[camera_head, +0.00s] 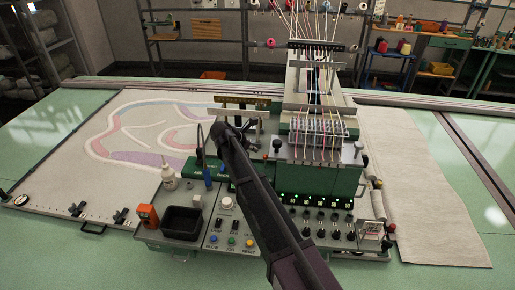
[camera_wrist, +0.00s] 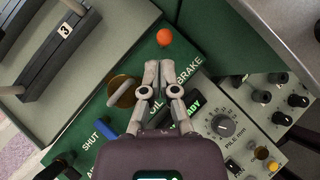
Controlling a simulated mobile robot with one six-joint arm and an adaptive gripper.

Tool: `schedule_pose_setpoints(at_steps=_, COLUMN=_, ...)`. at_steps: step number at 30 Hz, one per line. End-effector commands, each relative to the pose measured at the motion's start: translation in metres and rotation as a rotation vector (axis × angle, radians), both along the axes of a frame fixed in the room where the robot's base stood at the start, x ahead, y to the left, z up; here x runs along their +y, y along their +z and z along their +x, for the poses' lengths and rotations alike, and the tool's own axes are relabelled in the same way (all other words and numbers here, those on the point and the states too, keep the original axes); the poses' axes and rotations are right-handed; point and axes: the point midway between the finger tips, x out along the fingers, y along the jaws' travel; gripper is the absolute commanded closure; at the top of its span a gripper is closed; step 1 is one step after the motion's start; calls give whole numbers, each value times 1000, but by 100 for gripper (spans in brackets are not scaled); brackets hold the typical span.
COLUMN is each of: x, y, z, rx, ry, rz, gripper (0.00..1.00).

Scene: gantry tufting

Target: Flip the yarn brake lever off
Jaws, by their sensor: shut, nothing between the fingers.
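In the wrist view an orange ball knob (camera_wrist: 165,37) stands on a green panel (camera_wrist: 135,70) by lettering that reads BRAKE; it looks like the end of the brake lever. Its shaft cannot be made out from this angle. My gripper (camera_wrist: 159,66) is shut and empty, its fingertips just below the knob in the picture, with a small gap showing. Height between them is hard to judge. In the head view my gripper (camera_head: 222,132) is over the machine's console, and my arm hides much of the panel.
A brass round handle (camera_wrist: 122,92) is left of my fingers, and a blue handle (camera_wrist: 55,168) is lower left by SHUT. A dial panel (camera_wrist: 222,125) is at right. A black tray (camera_head: 182,222) sits on the console.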

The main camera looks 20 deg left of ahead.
Motion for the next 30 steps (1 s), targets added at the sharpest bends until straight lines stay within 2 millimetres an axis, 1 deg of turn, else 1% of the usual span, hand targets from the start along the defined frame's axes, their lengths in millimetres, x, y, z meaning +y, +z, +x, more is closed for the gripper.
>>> schedule_pose_setpoints(at_steps=1, x=2, y=9, z=-3, rx=0, ry=1, rz=-1, gripper=100)
schedule_pose_setpoints(at_steps=3, x=5, y=15, z=-6, rx=0, ry=1, rz=-1, gripper=100)
schedule_pose_setpoints(at_steps=12, x=11, y=34, z=-15, rx=0, ry=-5, rz=0, gripper=100)
schedule_pose_setpoints(at_steps=18, x=11, y=38, z=-17, rx=0, ry=-8, rz=0, gripper=100)
schedule_pose_setpoints(at_steps=30, x=9, y=38, z=-16, rx=0, ry=-11, rz=0, gripper=100)
